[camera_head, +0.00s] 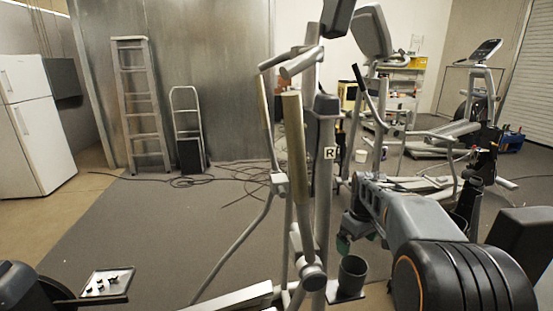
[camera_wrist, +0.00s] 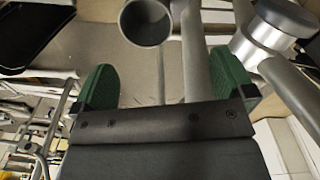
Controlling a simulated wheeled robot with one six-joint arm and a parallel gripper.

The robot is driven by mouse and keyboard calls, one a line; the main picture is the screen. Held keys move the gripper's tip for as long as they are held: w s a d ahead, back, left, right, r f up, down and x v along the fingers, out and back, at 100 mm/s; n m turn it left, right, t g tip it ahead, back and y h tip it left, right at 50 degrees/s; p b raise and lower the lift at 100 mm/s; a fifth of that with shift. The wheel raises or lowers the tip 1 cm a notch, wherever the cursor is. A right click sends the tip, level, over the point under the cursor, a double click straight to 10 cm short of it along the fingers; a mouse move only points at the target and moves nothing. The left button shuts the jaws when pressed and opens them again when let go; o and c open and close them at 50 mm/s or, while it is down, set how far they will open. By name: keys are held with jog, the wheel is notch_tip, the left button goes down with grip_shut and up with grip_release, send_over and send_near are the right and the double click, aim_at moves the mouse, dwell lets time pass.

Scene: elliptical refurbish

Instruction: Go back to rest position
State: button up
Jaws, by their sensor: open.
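My gripper (camera_head: 360,238) hangs at the end of my grey arm, in the right half of the head view, just behind and right of the near elliptical machine. In the wrist view my gripper (camera_wrist: 164,80) has its two green fingers wide apart, with nothing held between them. The elliptical machine (camera_head: 322,170) stands upright in the centre, with an "R" label on its post. A dark open cup (camera_head: 352,272) sits low on the machine, near my gripper; it also shows at the top of the wrist view (camera_wrist: 146,24).
A small tray (camera_head: 106,284) with several dark small parts is at lower left. More exercise machines (camera_head: 470,125) stand at right. The grey floor at left is mostly clear.

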jog(key=s+a+f+m+t, duration=0.1)
jog(key=s+a, duration=0.3)
jog(key=s, duration=0.5)
jog(key=s+a+m+t, duration=0.2)
jog(key=s+a+m, duration=0.2)
jog(key=s, duration=0.6)
jog(key=shift+s+a+f, duration=0.3)
jog(key=shift+a+f, duration=0.05)
jog(key=shift+a, duration=0.1)
